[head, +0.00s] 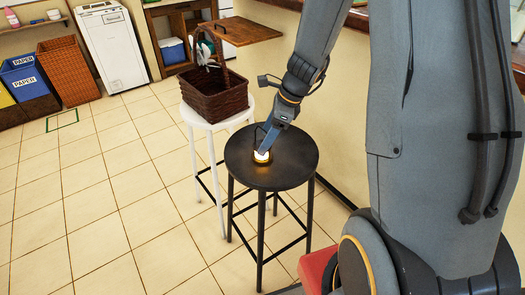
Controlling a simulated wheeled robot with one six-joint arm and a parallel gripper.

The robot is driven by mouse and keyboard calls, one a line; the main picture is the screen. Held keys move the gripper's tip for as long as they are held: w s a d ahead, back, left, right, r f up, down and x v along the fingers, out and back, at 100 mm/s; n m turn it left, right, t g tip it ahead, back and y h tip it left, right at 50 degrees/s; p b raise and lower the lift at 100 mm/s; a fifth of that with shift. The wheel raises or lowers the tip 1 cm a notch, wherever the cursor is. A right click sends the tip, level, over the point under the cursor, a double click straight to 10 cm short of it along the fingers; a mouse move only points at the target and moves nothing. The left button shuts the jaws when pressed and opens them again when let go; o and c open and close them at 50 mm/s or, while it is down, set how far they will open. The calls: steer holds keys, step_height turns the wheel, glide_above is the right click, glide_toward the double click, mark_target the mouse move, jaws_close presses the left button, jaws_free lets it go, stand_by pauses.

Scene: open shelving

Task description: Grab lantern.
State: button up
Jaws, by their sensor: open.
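The lantern (262,156) is a small glowing light with a warm yellow patch around it. It stands upright on the round black stool (295,167), left of the middle of the seat. A thin dark loop, perhaps its handle, shows just above it. My gripper (266,143) comes down from the upper right and its tip is at the lantern, covering part of it. The jaws are open. I cannot tell whether they touch the lantern or stand around it.
A brown wicker basket (218,97) with a tall handle sits on a white stool (193,115) close behind. An open wooden door or panel (238,31) juts out beyond. Paper bins (28,82) and a white appliance (113,48) line the back. The tiled floor at left is clear.

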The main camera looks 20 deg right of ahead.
steer(key=shift+x, duration=1.95)
steer(key=shift+s+d, duration=0.1)
steer(key=shift+s, duration=0.05)
steer(key=shift+c, duration=0.4)
steer(key=c, duration=1.2)
